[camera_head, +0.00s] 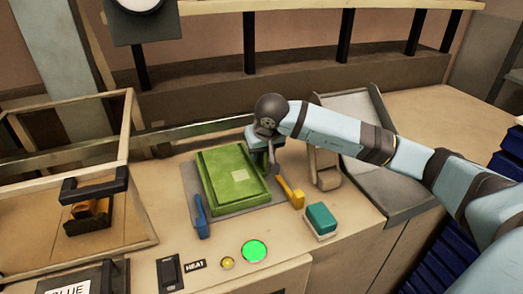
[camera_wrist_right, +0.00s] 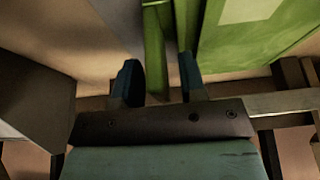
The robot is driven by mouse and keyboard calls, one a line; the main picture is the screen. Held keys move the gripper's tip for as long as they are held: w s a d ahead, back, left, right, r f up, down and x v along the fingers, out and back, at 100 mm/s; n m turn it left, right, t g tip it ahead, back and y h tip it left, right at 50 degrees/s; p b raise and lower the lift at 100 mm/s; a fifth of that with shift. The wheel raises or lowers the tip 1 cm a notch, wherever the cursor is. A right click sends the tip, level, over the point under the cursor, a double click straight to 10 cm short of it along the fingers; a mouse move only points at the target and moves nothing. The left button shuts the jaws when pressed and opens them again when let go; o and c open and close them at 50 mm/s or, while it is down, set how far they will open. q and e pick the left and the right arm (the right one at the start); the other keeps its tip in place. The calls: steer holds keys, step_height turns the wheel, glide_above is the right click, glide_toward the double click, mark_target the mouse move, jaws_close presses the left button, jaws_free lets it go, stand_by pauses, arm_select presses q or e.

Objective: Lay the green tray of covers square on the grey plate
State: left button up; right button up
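The green tray (camera_head: 222,182) is over the grey plate (camera_head: 190,185), with a small pale square on its top. Strips of the plate show along the tray's left and near sides. Their edges look roughly parallel; I cannot tell whether the tray touches the plate. My right gripper (camera_head: 268,158) is at the tray's far right side. My left gripper is not in view.
A blue piece (camera_head: 201,216) and a yellow piece (camera_head: 290,194) stand near the plate. A teal-topped block (camera_head: 321,219) and beige stand (camera_head: 325,167) are to the right, beside a grey sloped tray (camera_head: 394,190). A wood-framed clear box (camera_head: 140,200) is left. A green button (camera_head: 254,251) is in front.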

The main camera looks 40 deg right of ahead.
steer(key=shift+s+r, duration=0.1)
steer(key=shift+r, duration=0.3)
steer(key=v, duration=1.1)
steer(key=shift+r, duration=0.2)
steer(key=shift+s+a, duration=0.1)
